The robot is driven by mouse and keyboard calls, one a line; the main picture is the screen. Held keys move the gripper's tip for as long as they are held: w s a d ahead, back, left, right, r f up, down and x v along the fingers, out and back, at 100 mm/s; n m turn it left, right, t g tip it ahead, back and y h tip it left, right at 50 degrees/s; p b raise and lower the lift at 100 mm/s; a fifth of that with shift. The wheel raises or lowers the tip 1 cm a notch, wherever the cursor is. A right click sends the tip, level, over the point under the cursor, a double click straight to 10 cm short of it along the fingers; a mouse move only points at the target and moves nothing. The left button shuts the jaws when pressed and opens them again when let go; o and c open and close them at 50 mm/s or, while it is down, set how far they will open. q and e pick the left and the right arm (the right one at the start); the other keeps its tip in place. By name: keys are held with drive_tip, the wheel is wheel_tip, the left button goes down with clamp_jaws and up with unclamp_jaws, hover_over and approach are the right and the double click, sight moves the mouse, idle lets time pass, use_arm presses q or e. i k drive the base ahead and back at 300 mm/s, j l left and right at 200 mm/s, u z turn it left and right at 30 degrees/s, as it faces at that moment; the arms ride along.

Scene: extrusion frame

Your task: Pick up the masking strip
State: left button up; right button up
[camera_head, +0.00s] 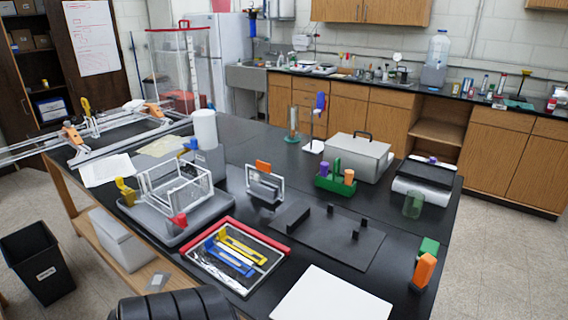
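No single item is plainly recognisable as the masking strip. A shallow red-and-black-rimmed tray (284,252) lies near the front of the black table. In it are a long yellow piece (243,250) and a blue piece (222,262), with crumpled shiny silvery material beside them; I cannot tell if one of these is the strip. A clear open box frame (176,186) stands on a grey tray (148,231) with yellow, blue and red clamps around it.
A white sheet (333,298) lies at the table's front. A dark plate (340,238) with upright posts lies behind it. A green holder (336,184), a grey box (356,158) and orange and green pieces (424,270) stand to the right. A black bin (38,262) stands on the floor.

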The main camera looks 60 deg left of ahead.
sight(233, 262)
drive_tip(key=u, duration=2.4)
